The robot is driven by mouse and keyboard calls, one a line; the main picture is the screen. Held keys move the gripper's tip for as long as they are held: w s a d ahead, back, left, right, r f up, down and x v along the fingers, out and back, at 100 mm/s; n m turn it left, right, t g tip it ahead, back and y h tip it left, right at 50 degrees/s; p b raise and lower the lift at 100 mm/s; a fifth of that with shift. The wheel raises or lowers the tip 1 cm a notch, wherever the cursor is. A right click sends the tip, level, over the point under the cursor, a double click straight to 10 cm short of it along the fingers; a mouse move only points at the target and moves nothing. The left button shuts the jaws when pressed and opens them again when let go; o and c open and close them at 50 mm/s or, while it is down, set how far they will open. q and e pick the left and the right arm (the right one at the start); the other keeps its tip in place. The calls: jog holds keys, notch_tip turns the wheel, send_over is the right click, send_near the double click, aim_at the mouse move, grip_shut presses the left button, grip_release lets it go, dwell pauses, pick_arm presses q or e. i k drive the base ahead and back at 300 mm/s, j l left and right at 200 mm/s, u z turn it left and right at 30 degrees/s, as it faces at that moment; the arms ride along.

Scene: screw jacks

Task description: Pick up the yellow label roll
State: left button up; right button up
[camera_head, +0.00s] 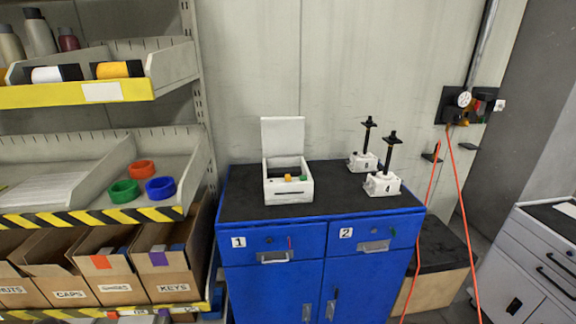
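The yellow label roll (113,70) lies on its side on the upper shelf at the left, near the front lip. It has a black end on its right. A white roll (48,75) with a black end lies to its left on the same shelf. A bit of another yellow thing shows at the far left edge of that shelf. Neither of my grippers shows in the head view.
The upper shelf (60,95) has a yellow lip. Bottles (40,33) stand on it at the back left. Below are colored rings (125,191) and cardboard boxes (110,275). A blue cabinet (275,235) bears a white box (288,188) and two screw jacks (382,184).

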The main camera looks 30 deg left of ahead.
aim_at(100, 70)
jog(key=u, duration=2.1)
